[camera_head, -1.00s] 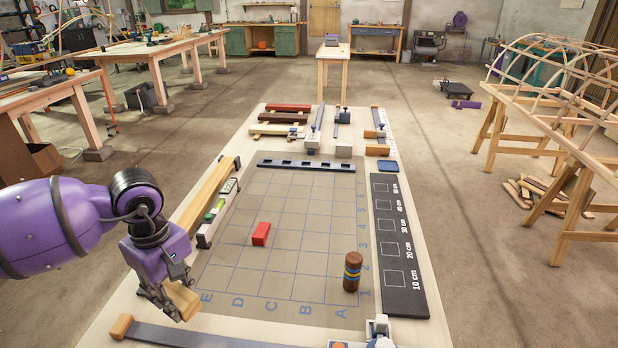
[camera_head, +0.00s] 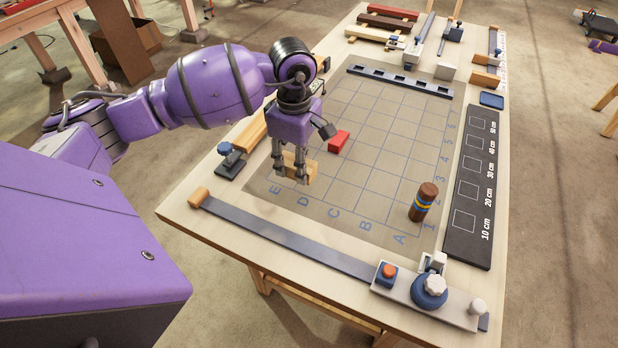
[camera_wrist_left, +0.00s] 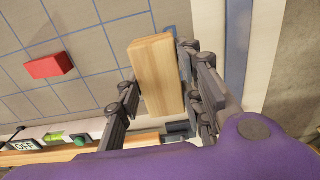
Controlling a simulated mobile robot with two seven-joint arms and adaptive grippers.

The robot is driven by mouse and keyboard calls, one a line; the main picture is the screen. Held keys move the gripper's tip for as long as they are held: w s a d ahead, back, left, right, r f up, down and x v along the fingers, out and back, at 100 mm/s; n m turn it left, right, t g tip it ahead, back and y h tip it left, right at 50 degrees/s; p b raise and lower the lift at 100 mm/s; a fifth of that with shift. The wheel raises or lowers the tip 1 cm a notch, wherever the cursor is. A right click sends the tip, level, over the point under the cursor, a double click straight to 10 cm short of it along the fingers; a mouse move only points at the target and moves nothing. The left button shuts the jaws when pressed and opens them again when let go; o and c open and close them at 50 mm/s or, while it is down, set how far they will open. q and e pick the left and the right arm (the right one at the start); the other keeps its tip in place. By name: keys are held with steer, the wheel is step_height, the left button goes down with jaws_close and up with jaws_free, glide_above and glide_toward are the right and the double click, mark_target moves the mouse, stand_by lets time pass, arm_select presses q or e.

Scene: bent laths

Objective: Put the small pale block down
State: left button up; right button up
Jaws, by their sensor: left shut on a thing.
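The small pale block (camera_head: 299,166) is a light wooden piece between the fingers of my left gripper (camera_head: 291,176), over the near left corner of the gridded mat (camera_head: 333,210), around the D and E columns. In the left wrist view the pale block (camera_wrist_left: 156,75) shows its wood grain, with the fingers of the left gripper (camera_wrist_left: 158,95) shut on its two sides. I cannot tell whether the block touches the mat. My right gripper is in neither view.
A red block (camera_head: 338,141) lies on the mat beyond the gripper. A long metal bar clamp (camera_head: 290,239) lies along the table's near edge. The mat's middle is mostly clear.

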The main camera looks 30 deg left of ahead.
mark_target(309, 192)
arm_select(q)
steer(key=d+f, duration=0.1)
steer(key=w+d+f, duration=0.1)
steer(key=f, duration=0.1)
steer(key=shift+d+f, duration=0.15)
steer(key=shift+d, duration=0.05)
steer(key=shift+w+f, duration=0.1)
steer(key=shift+f, duration=1.55)
steer(key=shift+d+f, duration=0.1)
steer(key=o, duration=1.2)
step_height(309, 192, up, 12)
steer(key=shift+r, duration=0.1)
